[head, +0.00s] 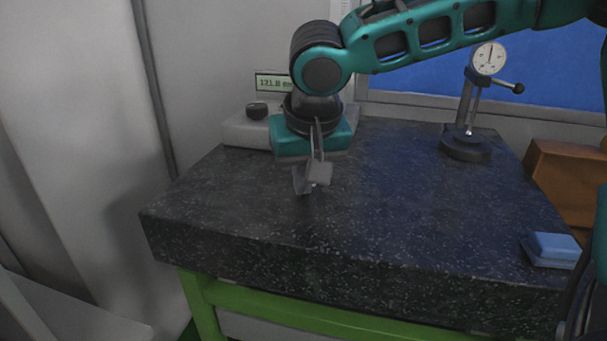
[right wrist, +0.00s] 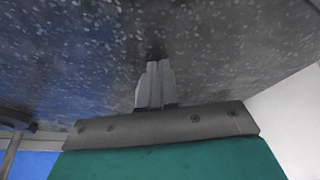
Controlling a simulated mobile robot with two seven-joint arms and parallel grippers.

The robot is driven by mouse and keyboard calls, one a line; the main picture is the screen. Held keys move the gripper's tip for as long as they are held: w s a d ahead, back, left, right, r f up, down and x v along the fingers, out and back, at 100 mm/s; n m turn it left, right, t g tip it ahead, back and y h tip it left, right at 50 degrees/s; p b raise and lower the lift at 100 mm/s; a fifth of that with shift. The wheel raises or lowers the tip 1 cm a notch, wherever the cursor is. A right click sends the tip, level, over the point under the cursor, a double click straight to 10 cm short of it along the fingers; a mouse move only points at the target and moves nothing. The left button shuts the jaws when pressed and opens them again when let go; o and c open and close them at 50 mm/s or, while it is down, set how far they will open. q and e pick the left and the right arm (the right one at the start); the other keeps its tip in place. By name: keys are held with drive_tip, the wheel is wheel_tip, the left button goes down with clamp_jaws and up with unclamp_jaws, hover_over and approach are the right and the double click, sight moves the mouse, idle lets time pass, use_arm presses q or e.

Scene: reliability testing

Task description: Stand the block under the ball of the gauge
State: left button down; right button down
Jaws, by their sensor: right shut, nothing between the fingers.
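My right gripper (head: 312,186) points down over the dark granite plate (head: 400,225), left of its middle. No block can be clearly made out. My left gripper is not in view.
A dial indicator (head: 489,58) on a round black base (head: 466,147) stands at the back right. A blue case (head: 551,250) lies at the right front edge. A brown box (head: 565,178) is beyond the right edge. The plate's middle and front are clear.

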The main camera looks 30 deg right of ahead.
idle(0.3)
drive_tip(key=shift+w+d+p, duration=0.2)
drive_tip(key=shift+w+d, duration=1.55)
drive_tip(key=shift+d, duration=0.3)
drive_tip(key=shift+w+d+p, duration=0.2)
drive_tip(key=shift+w+d, duration=1.55)
drive_tip(key=shift+d, duration=0.25)
drive_tip(key=shift+a+v, duration=0.25)
drive_tip(key=shift+v, duration=0.85)
drive_tip(key=shift+a+v, duration=0.3)
drive_tip(key=shift+v, duration=0.85)
drive_tip(key=shift+f, duration=0.1)
